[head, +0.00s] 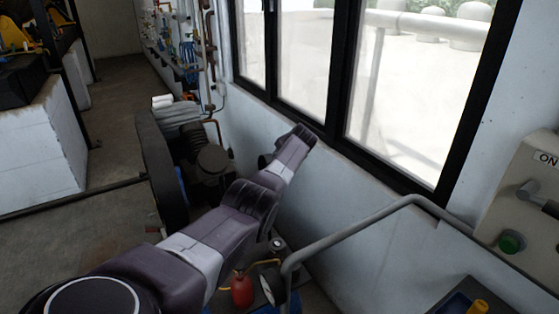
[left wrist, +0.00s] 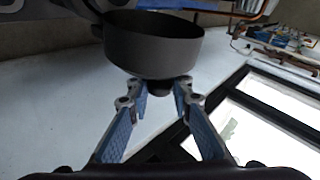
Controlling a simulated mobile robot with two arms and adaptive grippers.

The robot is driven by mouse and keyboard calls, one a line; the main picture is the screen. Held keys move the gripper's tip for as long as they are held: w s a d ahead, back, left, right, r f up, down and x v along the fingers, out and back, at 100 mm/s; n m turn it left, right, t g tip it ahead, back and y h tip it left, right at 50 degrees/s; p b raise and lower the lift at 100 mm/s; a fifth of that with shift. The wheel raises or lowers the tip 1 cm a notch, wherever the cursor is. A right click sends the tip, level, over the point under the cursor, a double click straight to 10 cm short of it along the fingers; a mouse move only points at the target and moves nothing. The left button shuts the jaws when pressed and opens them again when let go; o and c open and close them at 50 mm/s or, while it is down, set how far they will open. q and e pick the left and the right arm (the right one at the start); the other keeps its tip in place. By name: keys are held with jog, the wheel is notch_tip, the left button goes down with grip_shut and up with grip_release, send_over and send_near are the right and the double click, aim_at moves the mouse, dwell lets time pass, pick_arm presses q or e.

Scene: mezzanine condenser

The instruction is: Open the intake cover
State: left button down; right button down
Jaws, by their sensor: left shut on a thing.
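In the left wrist view, a round dark grey cover (left wrist: 152,45), like a shallow drum, fills the upper middle. A small dark knob (left wrist: 158,88) sticks out from its near side. My left gripper (left wrist: 160,92) has its two blue-padded fingers on either side of this knob, with the tips close in on it. The cover looks seated, but what lies behind it is hidden. In the head view my left arm reaches toward the wall under the window. Its gripper is not clearly visible there. My right gripper is in neither view.
A dark compressor-like machine (head: 210,160) stands left of my arm by the wall. A black-framed window (head: 345,85) is above. A grey handrail (head: 350,235) crosses the lower right, near a control box (head: 525,195). A red bottle (head: 242,290) sits below.

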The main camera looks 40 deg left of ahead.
pick_arm(q)
jog(key=shift+w+d+f, duration=0.15)
jog(key=shift+w+d, duration=0.15)
jog(key=c, duration=2.1)
grip_release()
jog(key=o, duration=0.4)
jog(key=shift+w+d+f, duration=0.1)
jog(key=shift+w+f, duration=0.05)
jog(key=shift+w, duration=0.1)
jog(key=shift+v, duration=6.05)
